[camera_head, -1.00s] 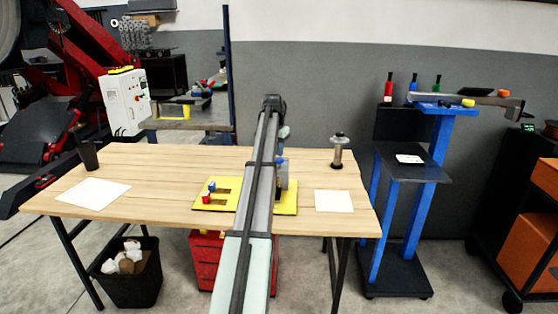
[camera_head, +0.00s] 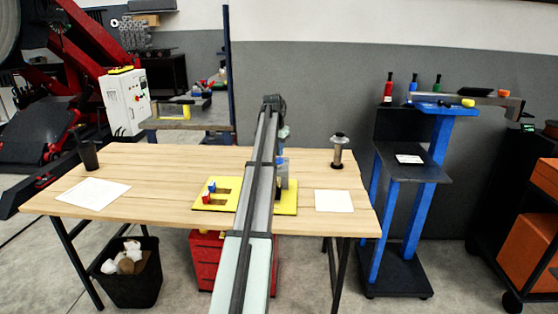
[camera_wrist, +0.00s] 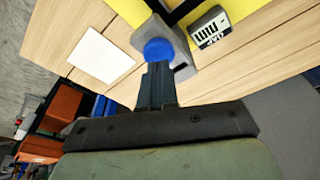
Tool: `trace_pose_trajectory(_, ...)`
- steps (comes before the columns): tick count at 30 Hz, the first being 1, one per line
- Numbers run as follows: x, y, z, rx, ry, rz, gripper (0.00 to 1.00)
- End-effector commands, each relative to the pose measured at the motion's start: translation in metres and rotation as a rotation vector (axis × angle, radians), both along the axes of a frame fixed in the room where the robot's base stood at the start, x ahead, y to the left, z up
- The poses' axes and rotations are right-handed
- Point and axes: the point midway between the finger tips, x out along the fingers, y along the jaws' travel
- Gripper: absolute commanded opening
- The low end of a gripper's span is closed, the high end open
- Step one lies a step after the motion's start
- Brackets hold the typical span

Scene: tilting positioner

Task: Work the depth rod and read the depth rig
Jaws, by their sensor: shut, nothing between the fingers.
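In the wrist view my gripper (camera_wrist: 157,72) has its two dark fingers together, with nothing between them. The fingertips are at the near edge of a round blue cap (camera_wrist: 158,50); I cannot tell whether they touch it. The cap sits in a grey block (camera_wrist: 183,56) of the rig; whether it is the depth rod's end is not clear. A small white panel (camera_wrist: 210,32) with black bars and lettering like "GAP" is beside the block.
The plate's left part has slots, a blue knob (camera_head: 212,186) and a red knob (camera_head: 206,199). White sheets (camera_head: 333,201) (camera_head: 92,193) lie on the wooden table (camera_head: 160,165). A dark cup (camera_head: 89,155) and a spool-like post (camera_head: 338,151) stand there. The table's front left is clear.

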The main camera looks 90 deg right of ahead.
Motion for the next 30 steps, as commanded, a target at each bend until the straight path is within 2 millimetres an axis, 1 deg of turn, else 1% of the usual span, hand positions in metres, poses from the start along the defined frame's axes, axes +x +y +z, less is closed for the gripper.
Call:
trace_pose_trajectory(8,0.0,0.0,-0.009,0.0,0.0,0.0,0.0)
trace_pose_trajectory(21,0.0,0.0,-0.031,0.001,0.0,0.0,0.0)
trace_pose_trajectory(30,0.0,0.0,-0.027,0.001,0.0,0.0,0.0)
